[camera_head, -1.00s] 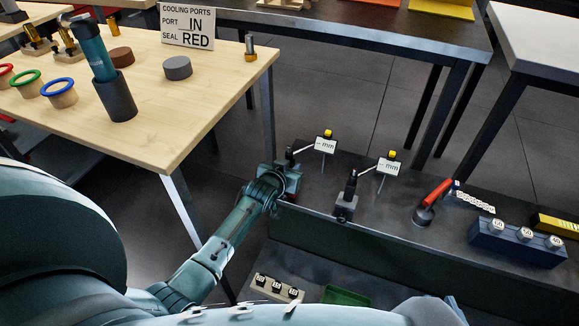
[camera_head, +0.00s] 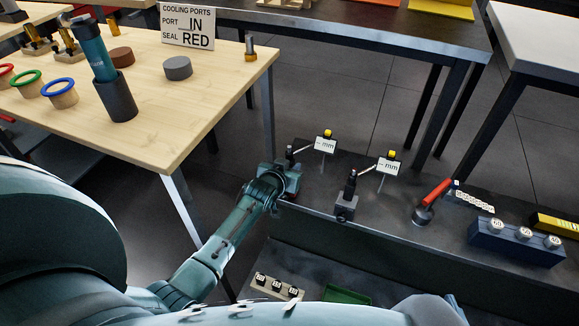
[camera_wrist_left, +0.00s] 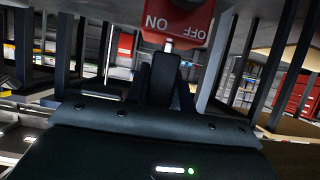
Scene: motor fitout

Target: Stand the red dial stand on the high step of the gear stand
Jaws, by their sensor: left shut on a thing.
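The red dial stand (camera_head: 294,182) is a small red block with a dark post, a thin arm and a yellow-topped "mm" tag. It is at the left end of the dark stepped stand (camera_head: 390,215), which looks like the gear stand. My left gripper (camera_head: 284,181) is shut on the red block from the left and partly covers it. In the left wrist view the red block (camera_wrist_left: 180,22) shows ON and OFF lettering upside down, at the fingertips. I cannot tell whether its base touches the surface.
A grey-based dial stand (camera_head: 345,205) stands just to the right. Farther right are a red-handled tool (camera_head: 432,198) and a blue block with white knobs (camera_head: 515,246). A lower level holds a beige block (camera_head: 277,286) and a green tray (camera_head: 346,296). A wooden table (camera_head: 165,140) is at upper left.

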